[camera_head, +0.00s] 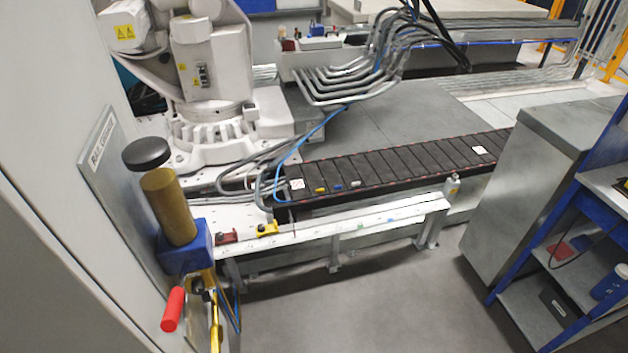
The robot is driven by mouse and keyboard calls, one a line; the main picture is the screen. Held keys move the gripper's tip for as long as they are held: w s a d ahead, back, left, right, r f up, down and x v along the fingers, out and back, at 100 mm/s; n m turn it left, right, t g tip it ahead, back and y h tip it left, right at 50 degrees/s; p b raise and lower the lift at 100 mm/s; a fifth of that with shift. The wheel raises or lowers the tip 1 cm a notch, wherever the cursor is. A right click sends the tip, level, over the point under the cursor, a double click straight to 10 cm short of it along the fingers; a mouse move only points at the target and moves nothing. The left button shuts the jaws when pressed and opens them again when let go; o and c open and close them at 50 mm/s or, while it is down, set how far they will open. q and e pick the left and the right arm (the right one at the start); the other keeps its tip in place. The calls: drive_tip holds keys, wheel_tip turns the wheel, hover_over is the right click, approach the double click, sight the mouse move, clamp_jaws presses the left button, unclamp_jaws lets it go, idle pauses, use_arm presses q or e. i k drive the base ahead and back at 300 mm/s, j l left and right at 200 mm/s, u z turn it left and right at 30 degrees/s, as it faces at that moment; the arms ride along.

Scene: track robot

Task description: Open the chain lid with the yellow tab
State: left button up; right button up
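A black cable chain (400,166) with a row of flat lids runs from the middle of the view towards the right, behind a white rail. A small yellow tab (321,190) sits on the front edge of a lid near the chain's left end. That lid (316,174) looks flat and closed, level with its neighbours. A blue tab (338,187) and a whitish tab (355,183) are on lids just to its right. Neither of my grippers is in view.
A white robot arm (209,65) stands behind left, with grey hoses and a blue cable (305,140) reaching the chain's left end. A brass-coloured cylinder (168,205) on a blue block is at front left. A grey cabinet (535,190) stands right. The floor (370,300) in front is clear.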

sight(317, 186)
drive_tip(key=i+l+u, duration=0.25)
drive_tip(key=i, duration=0.3)
drive_tip(key=i+l+u, duration=0.3)
drive_tip(key=i+l, duration=0.2)
drive_tip(key=l, duration=0.1)
